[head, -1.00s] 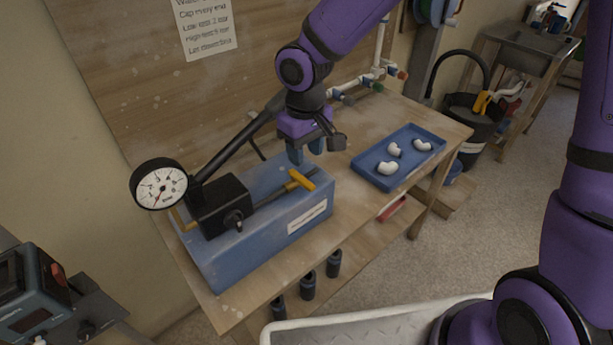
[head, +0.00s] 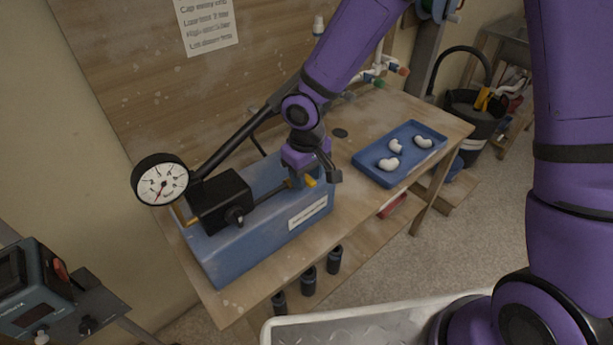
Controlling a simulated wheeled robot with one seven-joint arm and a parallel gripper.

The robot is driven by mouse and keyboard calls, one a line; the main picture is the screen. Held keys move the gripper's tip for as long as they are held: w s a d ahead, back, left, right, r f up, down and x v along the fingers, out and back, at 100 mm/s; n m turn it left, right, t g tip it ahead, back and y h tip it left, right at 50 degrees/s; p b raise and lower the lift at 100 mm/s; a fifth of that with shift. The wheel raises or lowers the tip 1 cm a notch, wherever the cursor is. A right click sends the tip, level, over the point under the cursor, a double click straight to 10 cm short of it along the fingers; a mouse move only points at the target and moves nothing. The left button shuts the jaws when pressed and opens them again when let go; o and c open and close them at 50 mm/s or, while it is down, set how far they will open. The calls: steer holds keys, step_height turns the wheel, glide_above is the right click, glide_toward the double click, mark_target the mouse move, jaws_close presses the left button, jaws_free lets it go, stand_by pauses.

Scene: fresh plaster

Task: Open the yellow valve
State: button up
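The yellow valve handle (head: 310,181) is on the top of the blue test pump (head: 262,245), at its right end. Only a short part of the handle shows; my gripper hides the rest. My gripper (head: 303,177) points down, with its fingers low at the handle. I cannot tell whether the fingers touch the handle or how far apart they are.
The pump carries a dial gauge (head: 160,180), a black block (head: 221,201) and a long black lever (head: 240,139). A blue tray (head: 377,177) with white pipe elbows lies to the right on the wooden bench (head: 352,220). The white-rimmed tray (head: 375,318) is in front.

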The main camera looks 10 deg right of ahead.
steer(key=c, duration=0.7)
steer(key=shift+o, duration=0.2)
steer(key=n, duration=0.1)
steer(key=w+n, duration=0.1)
steer(key=n, duration=0.1)
steer(key=shift+d, duration=0.4)
steer(key=n, duration=0.1)
steer(key=w+n, duration=0.1)
steer(key=n, duration=0.1)
steer(key=d+n, duration=0.1)
steer(key=n, duration=0.1)
steer(key=shift+w, duration=0.3)
steer(key=n, duration=0.2)
steer(key=w+n, duration=0.1)
steer(key=n, duration=0.1)
steer(key=w+n, duration=0.1)
steer(key=n, duration=0.1)
steer(key=shift+w+a+n, duration=0.15)
steer(key=shift+w+n, duration=0.1)
steer(key=shift+n, duration=0.05)
steer(key=shift+o, duration=0.4)
steer(key=shift+w+r+n, duration=0.1)
steer(key=shift+w+n, duration=0.05)
steer(key=shift+n, duration=0.55)
steer(key=shift+w, duration=0.1)
